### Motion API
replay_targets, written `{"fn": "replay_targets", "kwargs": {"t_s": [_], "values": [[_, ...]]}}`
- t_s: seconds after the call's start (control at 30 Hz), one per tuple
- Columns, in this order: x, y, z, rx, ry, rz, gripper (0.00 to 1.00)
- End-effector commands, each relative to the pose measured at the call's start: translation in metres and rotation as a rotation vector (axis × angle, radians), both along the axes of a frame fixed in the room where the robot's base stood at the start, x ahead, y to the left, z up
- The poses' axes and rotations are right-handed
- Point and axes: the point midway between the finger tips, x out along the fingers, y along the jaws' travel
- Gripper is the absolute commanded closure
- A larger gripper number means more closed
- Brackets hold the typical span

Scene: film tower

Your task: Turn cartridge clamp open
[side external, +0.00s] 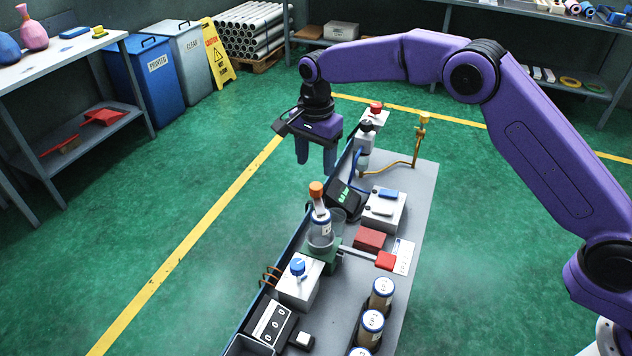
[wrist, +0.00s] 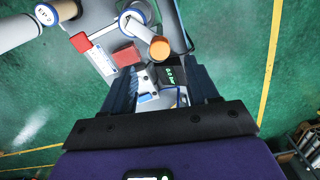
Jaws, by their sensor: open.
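A clear cartridge with an orange cap (side external: 317,190) stands upright in a clear cup on a green holder (side external: 322,256). A metal lever with a red handle (side external: 385,261) reaches from this holder to the right; it looks like the cartridge clamp. In the wrist view the red handle (wrist: 81,42) is at the upper left and the orange cap (wrist: 160,48) at the top middle. My gripper (side external: 316,160) is open and empty, in the air above the far part of the bench, apart from the lever. Its two fingers also show in the wrist view (wrist: 162,80).
A dark display (side external: 344,198) stands just behind the cartridge, with a white box (side external: 384,210) and a red block (side external: 369,240) beside it. A box with a blue knob (side external: 298,267) and several labelled jars (side external: 372,326) are nearer. A brass post (side external: 421,132) stands at the far end.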

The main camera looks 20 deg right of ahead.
Motion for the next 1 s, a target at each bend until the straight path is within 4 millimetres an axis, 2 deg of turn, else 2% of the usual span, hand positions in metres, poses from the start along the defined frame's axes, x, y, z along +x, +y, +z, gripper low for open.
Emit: {"fn": "replay_targets", "kwargs": {"t_s": [0.03,0.2,0.4,0.57,0.83,1.0], "values": [[-0.001,0.0,-0.011,-0.002,0.005,0.0,0.41],[-0.001,-0.001,-0.04,-0.001,0.003,0.0,0.41],[0.0,-0.001,-0.063,0.0,0.001,0.0,0.41],[0.0,-0.001,-0.07,-0.001,0.001,0.0,0.41],[0.0,0.0,-0.071,0.0,0.0,0.0,0.41],[0.0,0.0,-0.07,0.0,0.0,0.0,0.96]]}}
